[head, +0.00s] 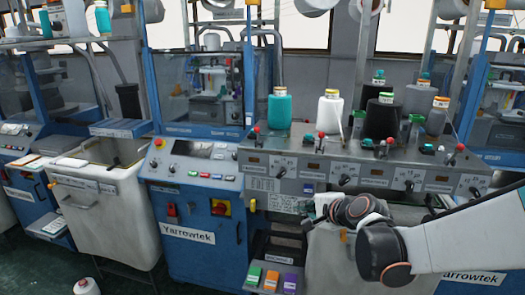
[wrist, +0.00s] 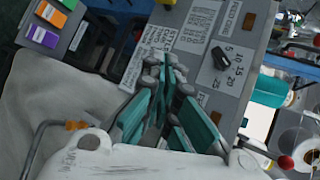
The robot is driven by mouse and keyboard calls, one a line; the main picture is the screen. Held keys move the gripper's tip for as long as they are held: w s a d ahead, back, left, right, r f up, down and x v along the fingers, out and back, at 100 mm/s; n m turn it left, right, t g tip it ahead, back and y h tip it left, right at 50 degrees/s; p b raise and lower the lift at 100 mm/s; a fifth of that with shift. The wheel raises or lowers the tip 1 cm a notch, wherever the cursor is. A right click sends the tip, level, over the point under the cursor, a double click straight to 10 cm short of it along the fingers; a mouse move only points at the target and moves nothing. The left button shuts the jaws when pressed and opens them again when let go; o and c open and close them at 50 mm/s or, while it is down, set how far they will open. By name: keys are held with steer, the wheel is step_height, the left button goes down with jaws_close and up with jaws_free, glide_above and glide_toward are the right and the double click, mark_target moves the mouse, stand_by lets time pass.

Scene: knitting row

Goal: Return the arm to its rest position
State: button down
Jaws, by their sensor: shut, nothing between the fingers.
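My arm (head: 460,238) reaches in from the right in the head view, with a white link and dark joints. My gripper (head: 338,208) is in front of the grey machine panel, above a pale bin. In the wrist view my gripper (wrist: 165,72) shows teal finger pads close together at the tips, with nothing held. The grey panel (wrist: 205,75) with printed labels and a black knob lies beyond the fingertips. The exact gap between fingertips and panel cannot be told.
A grey shelf (head: 300,148) carries a teal cone (head: 280,108), a white cone (head: 329,112) and dark cones. A blue Yarrowtek cabinet (head: 205,255) stands left of my gripper. Green, orange and purple tags (head: 271,280) sit low in front. A spool (head: 87,287) is on the floor.

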steer(key=s+d+r+n+g+h, duration=0.1)
steer(key=s+n+g+h, duration=0.3)
steer(key=s+n, duration=1.1)
steer(key=shift+s+d+r+h, duration=0.3)
steer(key=shift+s+d, duration=0.3)
steer(key=shift+s, duration=5.95)
